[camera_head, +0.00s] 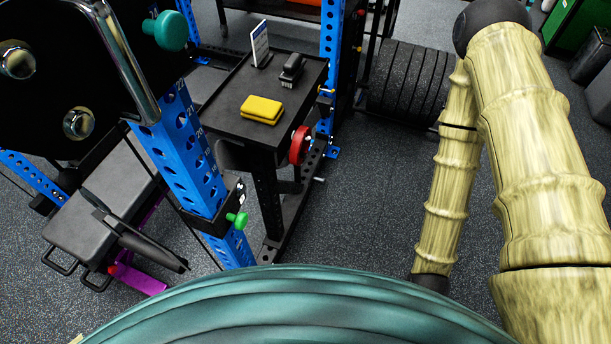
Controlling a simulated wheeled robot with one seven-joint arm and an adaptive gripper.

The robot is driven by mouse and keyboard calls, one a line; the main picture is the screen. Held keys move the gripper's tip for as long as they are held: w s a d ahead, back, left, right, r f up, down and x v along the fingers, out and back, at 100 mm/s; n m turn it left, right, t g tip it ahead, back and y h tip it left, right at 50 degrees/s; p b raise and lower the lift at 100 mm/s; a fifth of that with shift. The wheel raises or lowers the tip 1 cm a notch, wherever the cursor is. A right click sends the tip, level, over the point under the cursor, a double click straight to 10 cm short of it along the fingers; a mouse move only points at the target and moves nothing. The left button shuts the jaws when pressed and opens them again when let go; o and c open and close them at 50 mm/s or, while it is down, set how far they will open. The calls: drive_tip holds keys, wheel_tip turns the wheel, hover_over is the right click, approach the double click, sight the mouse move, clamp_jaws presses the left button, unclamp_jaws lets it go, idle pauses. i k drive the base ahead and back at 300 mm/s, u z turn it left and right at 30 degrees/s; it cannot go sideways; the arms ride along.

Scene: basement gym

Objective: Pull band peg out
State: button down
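I cannot tell for certain which part is the band peg. The blue rack upright (185,150) carries a black bracket with a small green knob (238,220) at its lower right. A larger teal knob (169,30) sits higher up, at the top left. A red round piece (300,145) is at the side of the black shelf, near a second blue upright (331,60). Small pegs are on and near that upright, too small to identify. My arm comes down on the right, and its far end is cut off behind my teal body. My gripper does not show.
A black shelf (225,112) holds a yellow block (262,109), a black brush-like item (291,68) and a small white sign (260,44). A grey bench (105,205) stands at the left. Black weight plates (408,85) stand behind. Floor between rack and arm is clear.

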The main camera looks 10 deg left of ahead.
sight(323, 181)
drive_tip(key=z, duration=1.8)
drive_tip(key=i, duration=2.05)
drive_tip(key=u, duration=3.1)
